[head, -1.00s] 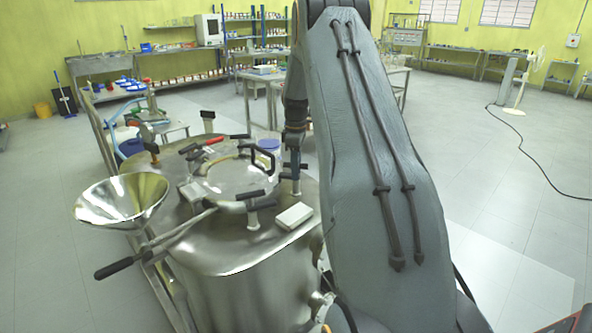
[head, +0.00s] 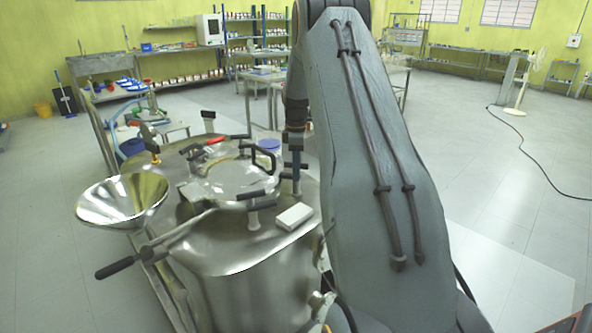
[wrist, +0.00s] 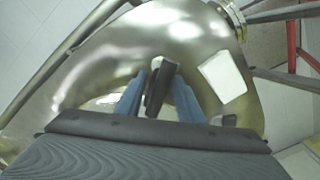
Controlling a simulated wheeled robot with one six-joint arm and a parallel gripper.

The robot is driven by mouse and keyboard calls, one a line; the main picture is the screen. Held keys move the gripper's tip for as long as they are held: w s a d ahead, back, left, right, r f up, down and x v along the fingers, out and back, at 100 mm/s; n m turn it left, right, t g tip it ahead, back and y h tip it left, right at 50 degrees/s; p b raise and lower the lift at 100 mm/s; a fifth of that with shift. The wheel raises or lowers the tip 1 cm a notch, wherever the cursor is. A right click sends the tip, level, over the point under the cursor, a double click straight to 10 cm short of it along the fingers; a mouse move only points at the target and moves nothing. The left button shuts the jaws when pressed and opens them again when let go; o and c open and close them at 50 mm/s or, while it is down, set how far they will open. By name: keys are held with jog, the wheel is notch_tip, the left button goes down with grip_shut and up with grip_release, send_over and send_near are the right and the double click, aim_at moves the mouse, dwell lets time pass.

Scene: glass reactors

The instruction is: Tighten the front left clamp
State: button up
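The steel reactor (head: 225,250) stands left of my arm, with a round glass lid (head: 232,178) ringed by several black-handled clamps. One clamp with a black handle (head: 259,195) is at the lid's near edge. Another black-handled clamp (head: 190,150) is at its left, beside a red-handled one (head: 214,141). My gripper (head: 295,150) points down at the lid's right side, in the head view. In the wrist view, the blue fingers of my gripper (wrist: 160,90) stand apart on either side of a black clamp handle (wrist: 161,88). Contact is unclear.
A steel funnel (head: 122,200) and a long black-gripped lever (head: 125,265) stick out on the reactor's left. A white block (head: 294,216) lies on the reactor top; it also shows in the wrist view (wrist: 223,76). Tables stand behind, with open floor right.

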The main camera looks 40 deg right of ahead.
notch_tip(320, 180, up, 8)
jog(key=shift+f+b, duration=0.1)
jog(key=shift+b, duration=1)
